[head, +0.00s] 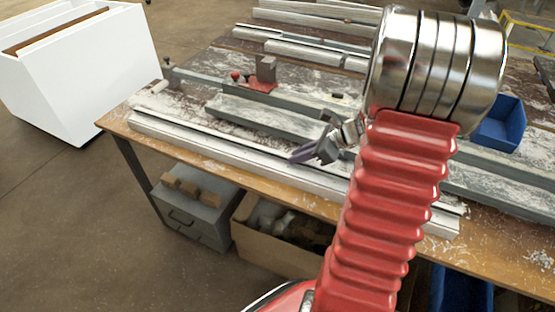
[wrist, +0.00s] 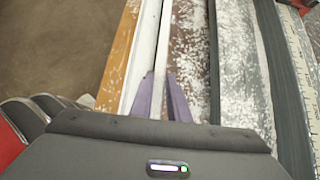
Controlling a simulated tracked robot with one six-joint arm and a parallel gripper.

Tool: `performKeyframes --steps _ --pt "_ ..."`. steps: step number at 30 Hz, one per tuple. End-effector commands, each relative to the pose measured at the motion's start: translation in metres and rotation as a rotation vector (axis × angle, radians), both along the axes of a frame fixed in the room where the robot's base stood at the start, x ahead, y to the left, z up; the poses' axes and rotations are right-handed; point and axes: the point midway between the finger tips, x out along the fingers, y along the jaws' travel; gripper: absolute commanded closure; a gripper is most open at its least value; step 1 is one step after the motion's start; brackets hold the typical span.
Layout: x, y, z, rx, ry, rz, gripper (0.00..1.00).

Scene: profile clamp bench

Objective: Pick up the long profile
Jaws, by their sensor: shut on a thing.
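The long profile (head: 230,152) is a pale, narrow bar lying along the front edge of the workbench in the head view. In the wrist view the profile (wrist: 163,45) runs away from me as a light strip between the fingertips. My gripper (head: 308,155) is over the profile near its middle, with its purple fingers pointing down to it. In the wrist view my gripper (wrist: 161,78) has one finger on each side of the strip and is shut on it. I cannot tell any gap under the profile. My red arm hides part of its right side.
The workbench (head: 150,136) is strewn with pale shavings. A grey rail (head: 265,118) with a clamp block (head: 266,70) lies behind the profile, and more profiles (head: 300,48) lie farther back. A blue bin (head: 500,125) stands at right. A white cart (head: 80,75) stands left.

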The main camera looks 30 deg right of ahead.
Motion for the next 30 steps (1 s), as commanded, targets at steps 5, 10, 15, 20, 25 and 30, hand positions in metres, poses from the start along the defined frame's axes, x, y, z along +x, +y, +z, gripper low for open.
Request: performKeyframes --steps 5,10,15,20,25,30 --pt "0.001 0.0 0.005 0.0 -0.005 0.0 1.0" --pt "0.001 0.0 0.018 -0.001 -0.006 0.001 1.0" --pt "0.001 0.0 0.039 -0.002 -0.007 0.001 1.0" --pt "0.001 0.0 0.065 -0.002 -0.007 0.001 1.0" --pt "0.001 0.0 0.087 -0.001 -0.006 0.001 1.0" --pt "0.001 0.0 0.099 0.0 -0.005 0.001 1.0"
